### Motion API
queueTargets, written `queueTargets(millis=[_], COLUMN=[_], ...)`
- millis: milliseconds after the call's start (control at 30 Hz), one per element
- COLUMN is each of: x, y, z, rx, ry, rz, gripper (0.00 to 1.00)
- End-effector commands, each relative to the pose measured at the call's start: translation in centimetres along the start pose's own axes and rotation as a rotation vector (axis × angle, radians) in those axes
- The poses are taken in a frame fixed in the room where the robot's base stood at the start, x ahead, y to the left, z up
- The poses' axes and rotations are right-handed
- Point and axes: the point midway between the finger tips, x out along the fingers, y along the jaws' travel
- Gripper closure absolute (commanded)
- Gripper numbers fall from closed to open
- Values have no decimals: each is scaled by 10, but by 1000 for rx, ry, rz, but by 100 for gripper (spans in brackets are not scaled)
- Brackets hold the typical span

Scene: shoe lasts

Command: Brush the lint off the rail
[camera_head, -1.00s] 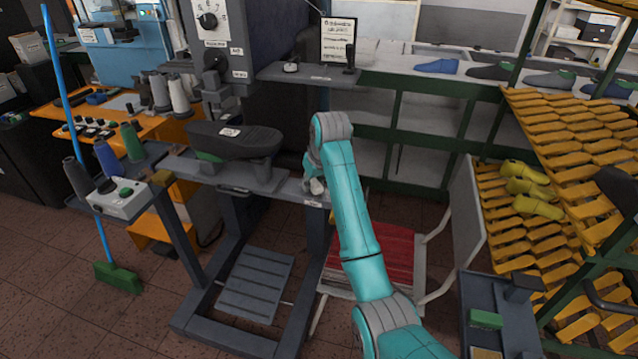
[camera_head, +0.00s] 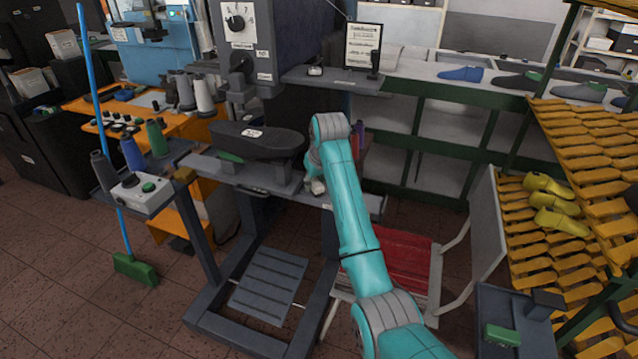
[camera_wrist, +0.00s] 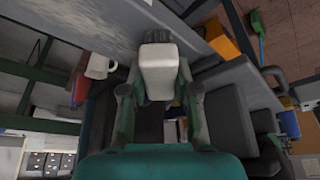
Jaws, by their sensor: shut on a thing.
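My gripper (camera_head: 314,180) is at the grey rail (camera_head: 352,198) on the front of the machine, right of the black sole-shaped piece. In the wrist view my gripper (camera_wrist: 158,95) is shut on a brush with a pale block (camera_wrist: 158,72) and dark bristles. The bristle end points at the grey rail (camera_wrist: 205,45). I cannot tell whether the bristles touch it. In the head view only a small pale part of the brush (camera_head: 317,187) shows below my gripper. I cannot make out any lint on the rail.
The black sole-shaped piece (camera_head: 258,140) stands left of my gripper. A red-seated chair (camera_head: 400,262) stands below right, beside a yellow shoe-last rack (camera_head: 575,150). A blue-handled broom (camera_head: 135,268) stands at left.

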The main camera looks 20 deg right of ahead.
Motion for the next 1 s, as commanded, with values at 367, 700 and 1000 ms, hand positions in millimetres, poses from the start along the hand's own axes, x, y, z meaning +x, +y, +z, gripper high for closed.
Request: queueTargets(millis=[367,700,1000], x=[3,-4,-8], y=[13,29,37], z=[-8,6,13], rx=[2,2,1], ry=[-3,0,0], rz=[1,1,1], gripper=[100,100,100])
